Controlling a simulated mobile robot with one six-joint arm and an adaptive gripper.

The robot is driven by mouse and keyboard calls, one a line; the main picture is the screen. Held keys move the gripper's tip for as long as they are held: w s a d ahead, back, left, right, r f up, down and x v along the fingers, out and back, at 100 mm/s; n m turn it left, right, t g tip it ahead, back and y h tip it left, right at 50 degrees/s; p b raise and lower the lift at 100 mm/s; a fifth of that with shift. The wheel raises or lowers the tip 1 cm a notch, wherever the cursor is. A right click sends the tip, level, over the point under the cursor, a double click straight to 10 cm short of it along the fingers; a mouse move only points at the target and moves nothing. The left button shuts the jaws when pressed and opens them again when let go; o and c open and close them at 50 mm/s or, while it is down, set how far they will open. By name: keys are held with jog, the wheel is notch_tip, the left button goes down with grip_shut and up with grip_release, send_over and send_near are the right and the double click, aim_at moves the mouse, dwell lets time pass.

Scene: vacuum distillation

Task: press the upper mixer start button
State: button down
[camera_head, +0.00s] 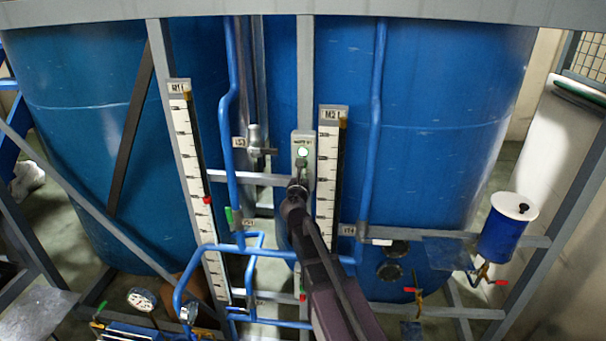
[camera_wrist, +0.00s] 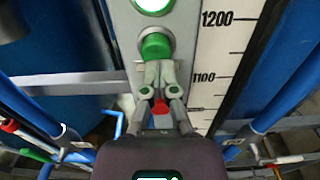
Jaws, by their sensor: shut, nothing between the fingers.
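The grey control box (camera_head: 303,138) is mounted on an upright post in front of the blue tank. Its lamp (camera_head: 303,152) glows pale green, and the lamp also shows at the top of the wrist view (camera_wrist: 153,4). Below the lamp is a green button (camera_wrist: 155,46). A red button (camera_wrist: 161,108) shows lower down, partly hidden between my fingers. My gripper (camera_wrist: 158,68) is shut and empty, its fingertips at the lower edge of the green button. I cannot tell whether they touch it. In the head view my gripper (camera_head: 298,183) covers the lower part of the box.
A white level scale (camera_head: 328,180) stands close to the right of the box; another scale (camera_head: 193,170) is further left. Blue pipes (camera_head: 373,130) run on both sides. A grey crossbar (camera_head: 250,178) passes left of my gripper.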

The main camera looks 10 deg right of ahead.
jog(key=v, duration=1.3)
jog(key=shift+s, duration=0.25)
jog(key=shift+a+r, duration=0.1)
jog(key=shift+a, duration=0.05)
jog(key=s+d+f+m+g+h+b, duration=0.1)
jog(key=s+d+f+m+g+b, duration=0.15)
jog(key=f+m, duration=0.4)
jog(key=s+d+f+m+g+b, duration=0.2)
jog(key=d+f+m+g+b, duration=0.2)
jog(key=f+m, duration=0.25)
jog(key=s+d+f+m+g+h+b, duration=0.1)
jog(key=s+d+f+m+g+b, duration=0.2)
jog(key=f+m, duration=0.4)
jog(key=s+a+f+m+g+y+b, duration=0.2)
jog(key=s+f+m+g+y+b, duration=0.1)
jog(key=f, duration=0.6)
jog(key=s+a+f+m+g+y+b, duration=0.3)
jog(key=s+f+m+g+y+b, duration=0.1)
jog(key=s+f+m+b, duration=0.3)
notch_tip(320, 180, down, 3)
jog(key=shift+s+a+r+m+g+y+b, duration=0.1)
jog(key=shift+s+a+m+g+y+b, duration=0.4)
jog(key=shift+m, duration=0.7)
jog(key=shift+s+d, duration=0.1)
jog(key=shift+d, duration=0.15)
